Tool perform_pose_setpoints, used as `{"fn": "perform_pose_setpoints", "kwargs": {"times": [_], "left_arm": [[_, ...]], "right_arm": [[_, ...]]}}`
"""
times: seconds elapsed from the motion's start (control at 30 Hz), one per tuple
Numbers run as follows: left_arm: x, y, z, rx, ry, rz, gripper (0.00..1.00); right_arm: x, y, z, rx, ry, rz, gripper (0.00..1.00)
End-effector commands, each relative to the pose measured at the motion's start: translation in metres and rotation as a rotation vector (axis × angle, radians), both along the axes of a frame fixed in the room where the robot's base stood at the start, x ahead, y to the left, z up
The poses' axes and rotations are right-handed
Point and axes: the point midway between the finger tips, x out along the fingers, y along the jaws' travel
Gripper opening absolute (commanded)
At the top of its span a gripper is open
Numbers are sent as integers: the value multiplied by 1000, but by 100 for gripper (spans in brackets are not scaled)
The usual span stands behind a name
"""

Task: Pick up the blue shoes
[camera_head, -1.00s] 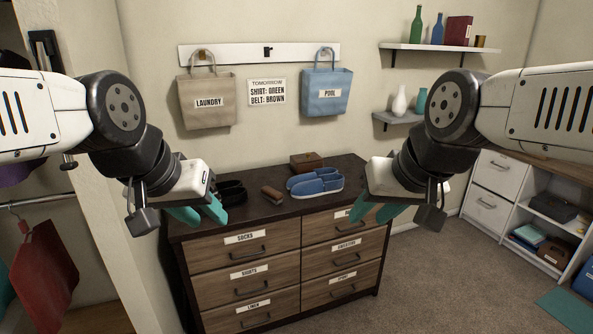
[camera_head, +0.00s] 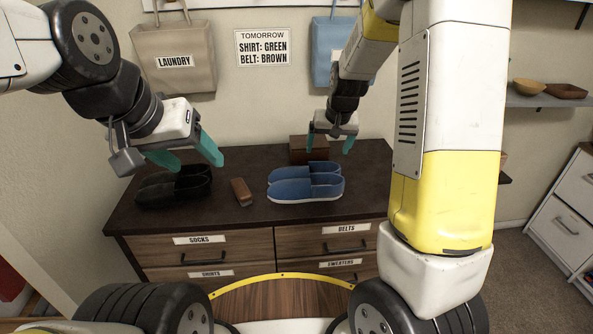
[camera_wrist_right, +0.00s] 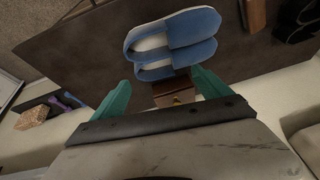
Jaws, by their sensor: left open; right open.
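The blue shoes (camera_head: 306,184) are a pair with white soles, side by side on the dark dresser top (camera_head: 225,215), right of its middle. They also show in the right wrist view (camera_wrist_right: 172,45), just beyond the fingertips. My left gripper (camera_head: 186,158) is open and empty, above the black shoes at the left.
Black shoes (camera_head: 174,186) and a brown brush-like block (camera_head: 241,192) lie left of the blue shoes. A brown box (camera_head: 309,149) stands behind them. A laundry bag (camera_head: 176,58) and a blue bag (camera_head: 324,50) hang on the wall. The dresser's front strip is clear.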

Motion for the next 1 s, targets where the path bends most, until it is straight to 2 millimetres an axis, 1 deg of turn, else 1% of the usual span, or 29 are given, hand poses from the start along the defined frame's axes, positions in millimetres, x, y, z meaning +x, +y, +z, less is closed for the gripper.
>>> {"fn": "perform_pose_setpoints", "kwargs": {"times": [0.03, 0.1, 0.2, 0.57, 0.8, 0.9, 1.0], "left_arm": [[0, 0, 0, 0, 0, 0, 63], [0, 0, 0, 0, 0, 0, 63], [0, 0, 0, 0, 0, 0, 63], [0, 0, 0, 0, 0, 0, 63], [0, 0, 0, 0, 0, 0, 63], [0, 0, 0, 0, 0, 0, 63], [0, 0, 0, 0, 0, 0, 63]], "right_arm": [[10, 1, -18, -22, 9, 2, 88], [21, 0, -34, -45, 12, 2, 88], [31, -2, -49, -67, 12, 1, 88], [46, -2, -87, -77, 14, 2, 88], [56, -1, -120, -77, 13, 2, 88], [59, -1, -128, -76, 13, 2, 88], [60, -1, -130, -76, 11, 2, 88]]}}
